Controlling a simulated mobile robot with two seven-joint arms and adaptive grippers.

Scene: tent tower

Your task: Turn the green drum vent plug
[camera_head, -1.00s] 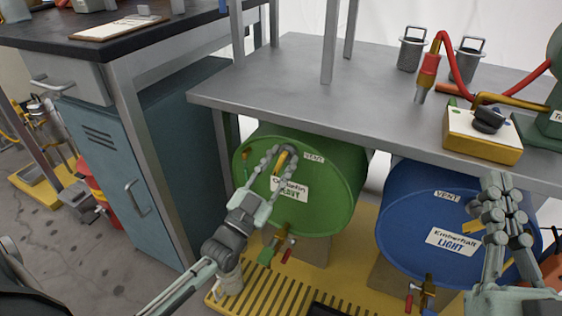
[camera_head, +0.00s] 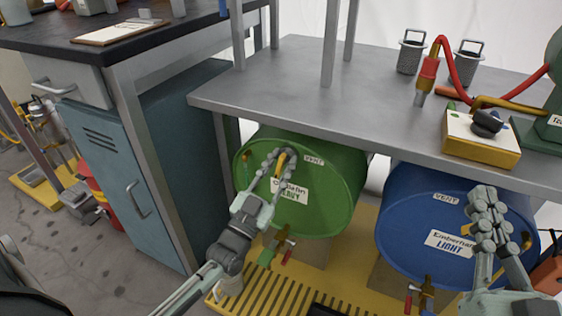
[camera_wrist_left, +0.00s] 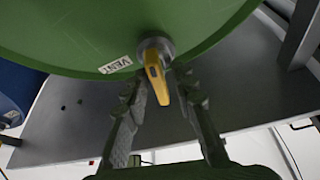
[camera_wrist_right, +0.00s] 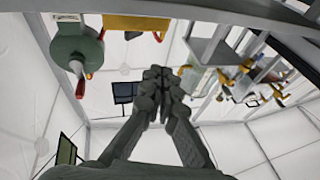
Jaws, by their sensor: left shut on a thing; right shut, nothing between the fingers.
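The green drum (camera_head: 335,190) lies on its side under the grey bench, its round end facing me with a VENT label. Its vent plug, with a yellow lever handle (camera_wrist_left: 156,78) on a grey round base, is near the top of that end. My left gripper (camera_head: 277,160) is shut on the plug, one finger on each side of the yellow lever. In the left wrist view the lever hangs between the fingertips (camera_wrist_left: 157,80), tilted slightly. My right gripper (camera_head: 484,195) is shut and empty, raised in front of the blue drum; its fingertips meet in the right wrist view (camera_wrist_right: 156,75).
The blue drum (camera_head: 405,205) lies to the right, partly covered by my right arm. The grey bench top (camera_head: 300,85) overhangs both drums. A teal cabinet (camera_head: 115,165) stands to the left. A tap (camera_head: 278,245) sticks out low on the green drum. A yellow slatted pallet (camera_head: 265,297) lies below.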

